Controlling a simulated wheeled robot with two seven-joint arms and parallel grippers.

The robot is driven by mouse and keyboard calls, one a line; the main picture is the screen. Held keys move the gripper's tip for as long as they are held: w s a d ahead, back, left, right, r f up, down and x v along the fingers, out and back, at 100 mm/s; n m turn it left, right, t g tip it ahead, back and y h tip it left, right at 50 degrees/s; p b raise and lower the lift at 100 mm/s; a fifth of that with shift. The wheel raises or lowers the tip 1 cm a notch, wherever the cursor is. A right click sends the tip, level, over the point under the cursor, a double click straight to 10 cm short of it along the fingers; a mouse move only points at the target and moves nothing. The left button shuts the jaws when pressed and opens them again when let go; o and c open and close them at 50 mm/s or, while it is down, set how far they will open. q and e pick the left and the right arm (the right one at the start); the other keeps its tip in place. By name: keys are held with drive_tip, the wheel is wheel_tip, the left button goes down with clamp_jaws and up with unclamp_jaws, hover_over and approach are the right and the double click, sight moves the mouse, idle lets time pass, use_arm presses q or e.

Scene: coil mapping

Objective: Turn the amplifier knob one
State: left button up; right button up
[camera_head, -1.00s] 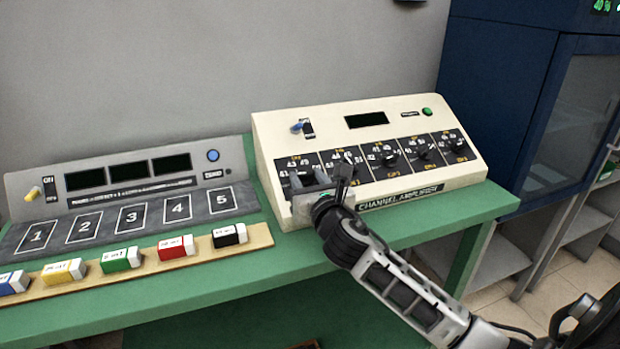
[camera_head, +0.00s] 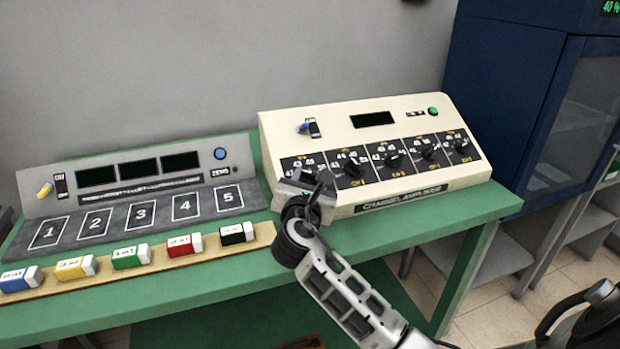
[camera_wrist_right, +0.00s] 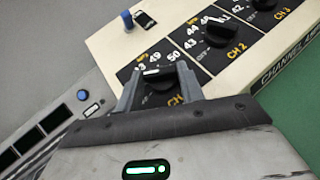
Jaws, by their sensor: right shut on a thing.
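The cream channel amplifier (camera_head: 350,121) stands on the green table with a row of black knobs on dark numbered panels. In the right wrist view the first knob (camera_wrist_right: 158,82), black with a white mark, sits between the two fingers of my right gripper (camera_wrist_right: 158,88), which is shut on it. In the head view my right gripper (camera_head: 308,184) covers most of this leftmost knob. The CH 2 knob (camera_wrist_right: 221,33) stands free beside it, and also shows in the head view (camera_head: 354,167). My left gripper is not in view.
A grey console (camera_head: 140,196) with numbered pads stands left of the amplifier. Several coloured blocks lie on a wooden strip (camera_head: 210,254) in front of it. A dark blue cabinet (camera_head: 500,90) stands at the right. The green table (camera_head: 440,216) is bare in front of the amplifier.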

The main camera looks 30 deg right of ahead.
drive_tip(key=o, duration=1)
drive_tip(key=v, duration=1.6)
drive_tip(key=shift+b, duration=0.4)
